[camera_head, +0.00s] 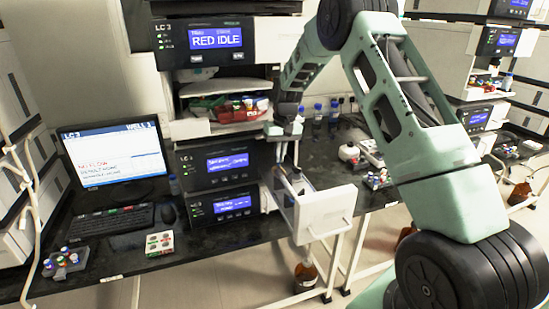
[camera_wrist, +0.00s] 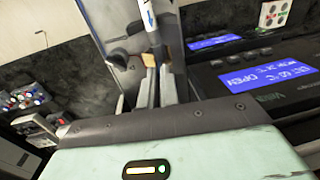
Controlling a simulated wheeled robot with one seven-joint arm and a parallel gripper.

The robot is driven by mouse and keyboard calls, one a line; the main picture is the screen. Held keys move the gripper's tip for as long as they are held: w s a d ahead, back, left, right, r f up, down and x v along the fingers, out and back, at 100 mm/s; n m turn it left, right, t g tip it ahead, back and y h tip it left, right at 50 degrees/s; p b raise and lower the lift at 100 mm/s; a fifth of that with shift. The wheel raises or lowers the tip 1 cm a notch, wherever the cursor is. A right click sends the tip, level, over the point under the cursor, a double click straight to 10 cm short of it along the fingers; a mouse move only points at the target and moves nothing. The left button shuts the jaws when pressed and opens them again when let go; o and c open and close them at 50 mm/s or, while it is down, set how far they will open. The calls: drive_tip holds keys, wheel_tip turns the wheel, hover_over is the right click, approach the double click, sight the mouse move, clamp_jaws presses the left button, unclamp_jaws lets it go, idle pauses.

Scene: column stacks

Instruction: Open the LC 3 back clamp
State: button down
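The LC 3 stack stands left of centre in the head view. Its open column compartment has a white door (camera_head: 326,212) swung out toward the front right. My gripper (camera_head: 289,160) points down at this compartment from above. In the wrist view its narrow fingers (camera_wrist: 156,86) are close together beside the compartment's grey wall (camera_wrist: 108,25). A slim white column with a blue arrow (camera_wrist: 150,18) stands at the fingers. I cannot tell whether the fingers touch the column or a clamp.
A monitor (camera_head: 115,155) and keyboard (camera_head: 108,219) are left of the stack. A tray of bottles (camera_head: 235,108) sits higher on the stack. A vial rack (camera_head: 64,262) and a small white box (camera_head: 160,243) lie on the dark bench. Another stack stands right, beyond my arm.

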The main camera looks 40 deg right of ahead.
drive_tip(key=d+y, duration=0.1)
drive_tip(key=y+b, duration=0.1)
drive_tip(key=y, duration=0.1)
drive_tip(key=d+f+t+y+b, duration=0.1)
drive_tip(key=shift+s+d, duration=0.3)
drive_tip(key=shift+s, duration=0.05)
drive_tip(key=shift+s+d+f+t+y+b, duration=0.1)
drive_tip(key=shift+d+f+t+y+b, duration=0.15)
drive_tip(key=shift+y+b, duration=0.45)
drive_tip(key=shift+s+d+f+t+y+b, duration=0.15)
drive_tip(key=shift+d+t+y+b, duration=0.15)
drive_tip(key=shift+y, duration=0.7)
drive_tip(key=c, duration=1.6)
unclamp_jaws()
drive_tip(key=shift+d, duration=0.1)
drive_tip(key=b+v, duration=0.3)
drive_tip(key=v, duration=1.4)
drive_tip(key=shift+d, duration=0.2)
